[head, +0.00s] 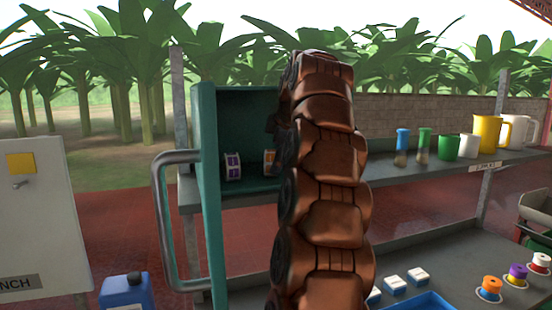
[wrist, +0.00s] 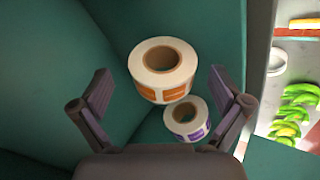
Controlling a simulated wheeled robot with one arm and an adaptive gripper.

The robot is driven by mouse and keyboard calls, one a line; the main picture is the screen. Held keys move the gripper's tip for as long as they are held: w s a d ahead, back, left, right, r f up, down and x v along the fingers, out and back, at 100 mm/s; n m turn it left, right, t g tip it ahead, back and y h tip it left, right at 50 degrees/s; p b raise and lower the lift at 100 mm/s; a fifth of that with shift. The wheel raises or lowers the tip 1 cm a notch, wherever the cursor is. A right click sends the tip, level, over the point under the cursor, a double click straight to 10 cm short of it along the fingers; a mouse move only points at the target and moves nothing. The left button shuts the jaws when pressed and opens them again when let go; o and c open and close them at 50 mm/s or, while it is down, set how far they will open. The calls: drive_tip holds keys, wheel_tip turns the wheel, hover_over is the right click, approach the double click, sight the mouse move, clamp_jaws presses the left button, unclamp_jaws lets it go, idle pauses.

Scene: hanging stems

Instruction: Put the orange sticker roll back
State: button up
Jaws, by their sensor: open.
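The orange sticker roll (wrist: 170,91) is a white roll with orange labels and a brown core. It sits inside a teal box (head: 206,190), and only a sliver of it shows in the head view (head: 269,161) beside my arm. The purple sticker roll (wrist: 185,130) sits close by it, and also shows in the head view (head: 233,167). In the head view my arm hides most of the gripper.
The teal box has a grey handle (head: 167,215) at its front left. Cups and jugs (head: 487,133) stand on the shelf to the right. Orange and purple spools (head: 490,286) and small white-blue boxes (head: 393,283) stand on the lower bench. A white cabinet (head: 40,220) is at the left.

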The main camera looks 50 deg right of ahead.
drive_tip(key=shift+v, duration=2.1)
drive_tip(key=p+v, duration=0.1)
drive_tip(key=v, duration=0.1)
drive_tip(key=shift+s+a+r, duration=0.15)
drive_tip(key=shift+s+r, duration=0.05)
drive_tip(key=shift+r, duration=0.05)
